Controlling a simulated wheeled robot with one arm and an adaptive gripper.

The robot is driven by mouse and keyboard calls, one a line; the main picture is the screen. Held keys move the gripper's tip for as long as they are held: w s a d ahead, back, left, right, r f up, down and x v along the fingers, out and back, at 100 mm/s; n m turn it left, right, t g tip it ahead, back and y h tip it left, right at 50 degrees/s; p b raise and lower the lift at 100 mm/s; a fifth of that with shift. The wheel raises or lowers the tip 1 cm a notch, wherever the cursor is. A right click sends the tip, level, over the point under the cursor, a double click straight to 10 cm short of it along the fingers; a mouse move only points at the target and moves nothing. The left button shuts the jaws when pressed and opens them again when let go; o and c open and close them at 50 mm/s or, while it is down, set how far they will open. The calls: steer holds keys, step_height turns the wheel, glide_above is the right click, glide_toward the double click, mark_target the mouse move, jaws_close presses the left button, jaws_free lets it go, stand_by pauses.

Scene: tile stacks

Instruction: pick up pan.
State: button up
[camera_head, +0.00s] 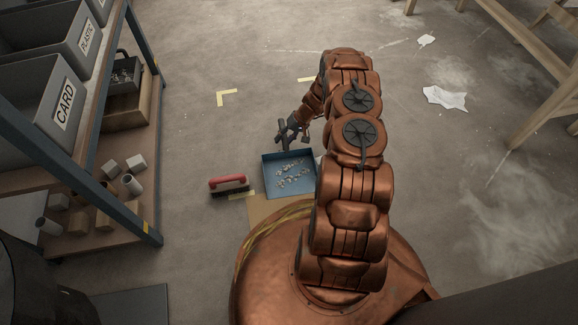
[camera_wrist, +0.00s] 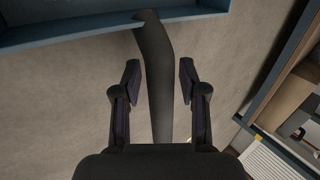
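The pan (camera_head: 267,181) is a blue, square dustpan lying on the floor with pale crumbs in it. Its dark handle (camera_head: 284,143) points away from my base. In the wrist view the pan's blue edge (camera_wrist: 100,30) crosses the top, and the handle (camera_wrist: 156,75) runs down the middle. My gripper (camera_head: 293,127) is at the handle's far end. In the wrist view my gripper (camera_wrist: 159,82) is open, with one finger on each side of the handle and a gap on both sides. I cannot tell how far the fingertips are above the floor.
A red-handled brush (camera_head: 228,181) lies left of the pan. A blue-framed shelf (camera_head: 128,215) with grey bins and small blocks stands at the left. Crumpled paper (camera_head: 445,98) lies on the floor at the right, near wooden legs (camera_head: 545,110). The floor beyond the pan is mostly clear.

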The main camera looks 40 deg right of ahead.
jaws_close()
steer(key=shift+r, duration=0.1)
stand_by(0.4)
